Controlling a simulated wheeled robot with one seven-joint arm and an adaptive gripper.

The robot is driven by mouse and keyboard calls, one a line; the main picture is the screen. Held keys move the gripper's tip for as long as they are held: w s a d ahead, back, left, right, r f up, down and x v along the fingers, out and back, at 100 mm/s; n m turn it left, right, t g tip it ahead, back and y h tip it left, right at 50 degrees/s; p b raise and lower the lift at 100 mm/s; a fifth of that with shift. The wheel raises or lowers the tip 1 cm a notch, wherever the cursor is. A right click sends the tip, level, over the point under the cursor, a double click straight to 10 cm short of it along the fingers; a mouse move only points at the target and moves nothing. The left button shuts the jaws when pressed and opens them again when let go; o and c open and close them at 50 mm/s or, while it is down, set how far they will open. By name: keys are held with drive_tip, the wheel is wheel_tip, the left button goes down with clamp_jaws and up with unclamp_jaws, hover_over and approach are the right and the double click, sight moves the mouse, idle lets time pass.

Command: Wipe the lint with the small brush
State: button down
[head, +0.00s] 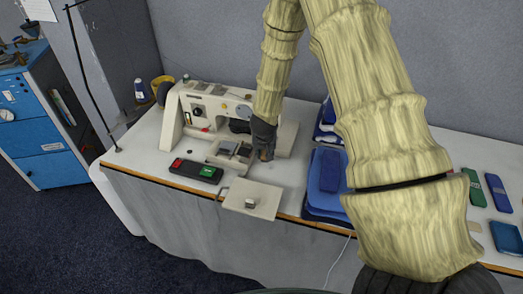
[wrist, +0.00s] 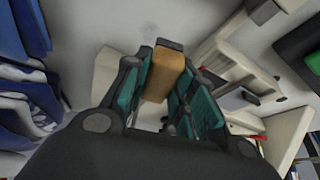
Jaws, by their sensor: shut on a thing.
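My gripper (head: 263,146) is low beside the bed of a white sewing machine (head: 188,118) on the table. In the wrist view, its teal-padded fingers are shut on the small brush (wrist: 163,78), a tan wooden block with a dark end. The brush is mostly hidden by my gripper in the head view. The machine's open bed section (head: 229,152), with small metal parts, is just left of my gripper. It also shows at the right of the wrist view (wrist: 238,72). I cannot make out the lint, nor whether the brush touches anything.
A pale plate with a knob (head: 252,199) lies at the table's front edge. A black box with red and green buttons (head: 196,171) is left of it. Folded blue cloths (head: 326,183) are close on the right. A blue cabinet (head: 42,130) stands at far left.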

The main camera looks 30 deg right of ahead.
drive_tip(key=shift+s+d+f+b, duration=0.55)
drive_tip(key=shift+s+d+f, duration=0.15)
drive_tip(key=shift+s+d, duration=0.1)
drive_tip(key=shift+w+f+b, duration=0.3)
drive_tip(key=shift+f+b, duration=0.05)
drive_tip(key=shift+f, duration=0.25)
drive_tip(key=shift+w+f+b, duration=0.25)
drive_tip(key=shift+f+b, duration=0.1)
drive_tip(key=shift+f, duration=0.25)
drive_tip(key=shift+w+a+f+b, duration=0.1)
drive_tip(key=shift+a+f+b, duration=0.1)
drive_tip(key=shift+f+b, duration=0.1)
drive_tip(key=shift+s+d+f+b, duration=0.15)
drive_tip(key=shift+s+f+b, duration=0.2)
drive_tip(key=shift+f+b, duration=0.2)
drive_tip(key=shift+w, duration=0.2)
drive_tip(key=shift+s, duration=0.1)
drive_tip(key=shift+f+b, duration=0.6)
drive_tip(key=shift+f, duration=0.4)
